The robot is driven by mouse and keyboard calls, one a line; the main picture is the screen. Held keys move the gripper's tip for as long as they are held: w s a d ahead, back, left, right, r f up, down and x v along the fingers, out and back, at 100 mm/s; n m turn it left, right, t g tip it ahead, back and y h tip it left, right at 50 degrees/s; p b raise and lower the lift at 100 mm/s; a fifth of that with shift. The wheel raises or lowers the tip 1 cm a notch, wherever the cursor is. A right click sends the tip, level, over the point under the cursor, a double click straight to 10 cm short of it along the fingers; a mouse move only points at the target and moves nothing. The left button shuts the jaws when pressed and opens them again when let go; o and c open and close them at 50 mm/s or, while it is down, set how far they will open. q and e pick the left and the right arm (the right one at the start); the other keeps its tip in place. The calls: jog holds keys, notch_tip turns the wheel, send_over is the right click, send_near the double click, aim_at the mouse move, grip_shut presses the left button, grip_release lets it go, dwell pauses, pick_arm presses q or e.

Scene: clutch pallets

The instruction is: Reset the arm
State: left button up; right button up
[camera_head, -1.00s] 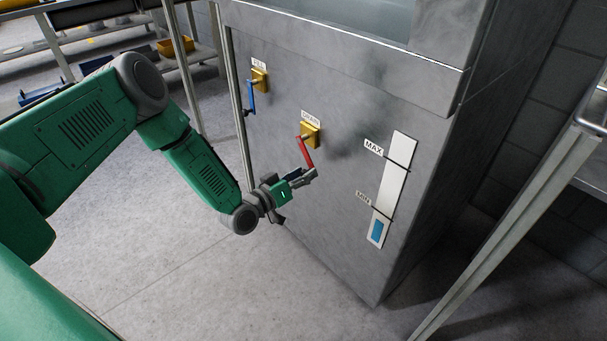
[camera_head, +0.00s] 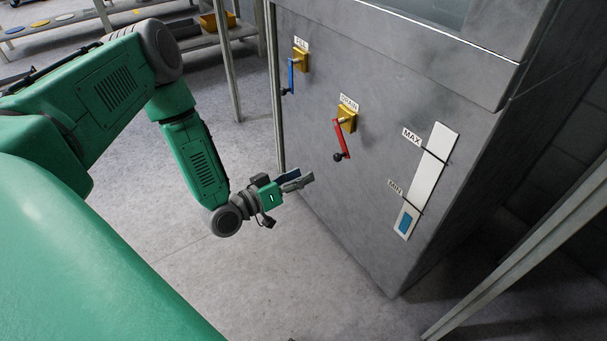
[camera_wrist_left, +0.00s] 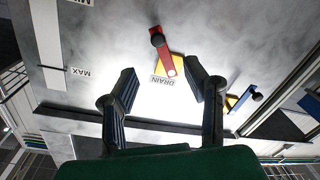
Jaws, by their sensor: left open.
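My left arm comes in from the left in the head view, and its gripper (camera_head: 297,181) is open and empty. It is apart from the grey tank (camera_head: 345,205), in front of its left part. In the left wrist view the two fingers (camera_wrist_left: 160,88) are spread with nothing between them. The red drain handle (camera_head: 340,138) hangs from a yellow valve to the right of and above the gripper. The red handle also shows upside down in the wrist view (camera_wrist_left: 164,55). The blue fill handle (camera_head: 291,76) hangs farther left. My right gripper is out of view.
A level gauge (camera_head: 432,165) with MAX and MIN marks is on the tank's right part; blue shows at its bottom. A metal post (camera_head: 530,255) stands at the right. Shelves (camera_head: 75,28) stand at the back left. The floor below the gripper is clear.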

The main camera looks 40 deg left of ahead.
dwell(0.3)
pick_arm(q)
jog(key=s+d+f+g, duration=0.3)
jog(key=d+f+g, duration=0.1)
jog(key=d, duration=0.3)
jog(key=s+d+f+m+g+y, duration=0.1)
jog(key=s+d+f+g, duration=0.2)
jog(key=s, duration=0.5)
jog(key=s+f+m+g+y, duration=0.1)
jog(key=s+f+m+g, duration=0.15)
jog(key=s+g, duration=0.45)
jog(key=s+a+r+g+y, duration=0.1)
jog(key=s+a+g+y, duration=0.2)
jog(key=s, duration=0.7)
notch_tip(320, 180, up, 12)
jog(key=t+p, duration=0.1)
jog(key=p, duration=1.1)
jog(key=shift+w+a, duration=0.25)
jog(key=shift+a, duration=0.15)
